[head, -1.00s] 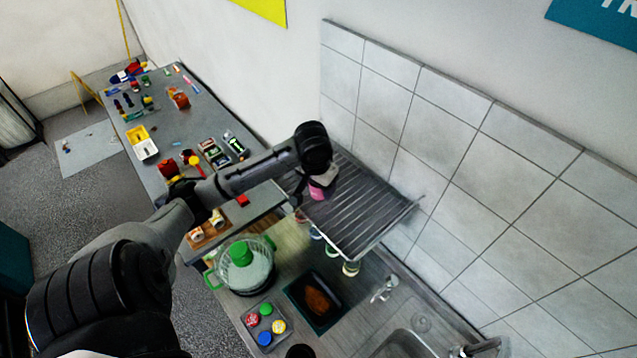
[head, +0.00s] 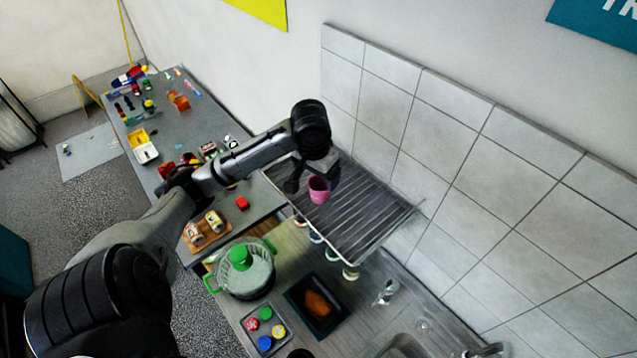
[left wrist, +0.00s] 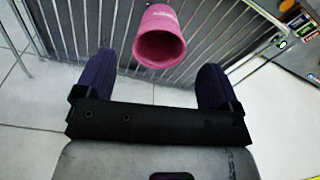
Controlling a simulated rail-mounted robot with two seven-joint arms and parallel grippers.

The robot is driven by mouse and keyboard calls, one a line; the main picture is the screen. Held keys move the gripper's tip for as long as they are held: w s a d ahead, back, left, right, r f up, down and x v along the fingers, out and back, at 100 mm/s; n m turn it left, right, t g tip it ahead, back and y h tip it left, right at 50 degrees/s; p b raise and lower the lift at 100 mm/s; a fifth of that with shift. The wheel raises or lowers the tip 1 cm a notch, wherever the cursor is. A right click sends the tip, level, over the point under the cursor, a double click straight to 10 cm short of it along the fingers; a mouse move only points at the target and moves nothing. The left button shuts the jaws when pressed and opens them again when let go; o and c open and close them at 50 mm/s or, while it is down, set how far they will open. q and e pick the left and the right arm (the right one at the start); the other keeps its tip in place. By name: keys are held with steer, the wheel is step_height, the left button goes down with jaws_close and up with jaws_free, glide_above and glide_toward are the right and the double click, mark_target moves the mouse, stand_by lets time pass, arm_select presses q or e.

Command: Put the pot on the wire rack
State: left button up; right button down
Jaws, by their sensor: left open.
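The pink pot (head: 318,190) is on the wire rack (head: 365,222), near the rack's far left part, and looks upright in the head view. In the left wrist view the pot (left wrist: 159,38) shows its open mouth toward the camera, in front of the rack bars (left wrist: 95,30). My left gripper (head: 304,180) is open beside the pot. In the left wrist view its two dark fingers (left wrist: 155,82) are spread wide, with the pot ahead of them and a gap on each side. My right gripper is not seen.
The tiled wall (head: 455,150) rises behind the rack. Several small objects crowd the long grey table (head: 190,125).

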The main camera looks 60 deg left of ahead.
arm_select(q)
steer(key=shift+s+d+r, duration=0.1)
steer(key=shift+s+r, duration=0.1)
steer(key=shift+r, duration=1.15)
steer(key=shift+s+d+r, duration=0.1)
steer(key=shift+s+r, duration=0.05)
steer(key=shift+r, duration=1.2)
